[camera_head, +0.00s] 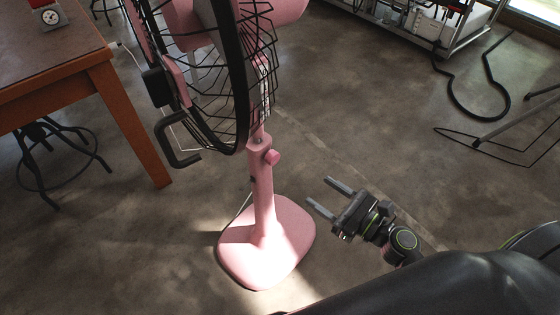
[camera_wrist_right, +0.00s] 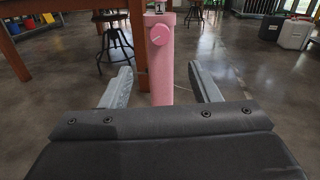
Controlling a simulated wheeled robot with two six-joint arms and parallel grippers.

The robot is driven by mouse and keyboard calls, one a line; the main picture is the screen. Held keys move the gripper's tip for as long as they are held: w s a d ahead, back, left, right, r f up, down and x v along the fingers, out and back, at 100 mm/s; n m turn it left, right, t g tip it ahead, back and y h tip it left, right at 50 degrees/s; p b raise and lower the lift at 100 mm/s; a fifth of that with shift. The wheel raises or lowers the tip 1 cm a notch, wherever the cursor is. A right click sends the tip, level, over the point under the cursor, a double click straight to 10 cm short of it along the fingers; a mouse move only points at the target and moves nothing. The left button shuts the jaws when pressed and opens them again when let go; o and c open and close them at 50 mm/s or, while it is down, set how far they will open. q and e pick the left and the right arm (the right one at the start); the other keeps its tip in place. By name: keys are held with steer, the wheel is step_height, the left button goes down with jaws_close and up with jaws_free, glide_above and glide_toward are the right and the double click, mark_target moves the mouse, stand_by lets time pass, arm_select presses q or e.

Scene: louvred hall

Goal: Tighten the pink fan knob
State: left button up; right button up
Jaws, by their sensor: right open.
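The pink fan knob (camera_head: 272,157) is a small round knob on the right side of the upper part of the pink fan post (camera_head: 262,195). In the right wrist view the knob (camera_wrist_right: 160,34) faces me with a pale line across it, above and between the two fingers. My right gripper (camera_head: 318,190) is open and empty, to the right of the post and a little lower than the knob in the head view. Its fingers point toward the post and are apart from the knob. My left gripper is not in view.
The fan's black wire cage (camera_head: 215,80) is above the knob, and its pink base (camera_head: 268,265) stands on the floor. A brown table (camera_head: 60,65) is at the left, with a black stool (camera_head: 60,160) below.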

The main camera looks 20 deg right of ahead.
mark_target(276, 161)
steer(key=p+x, duration=0.1)
steer(key=x, duration=1.1)
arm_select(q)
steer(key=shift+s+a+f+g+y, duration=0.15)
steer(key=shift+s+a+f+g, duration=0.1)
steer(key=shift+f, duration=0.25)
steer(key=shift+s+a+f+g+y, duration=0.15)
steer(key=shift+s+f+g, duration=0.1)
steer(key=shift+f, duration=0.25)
arm_select(e)
steer(key=shift+x, duration=0.9)
steer(key=c, duration=1)
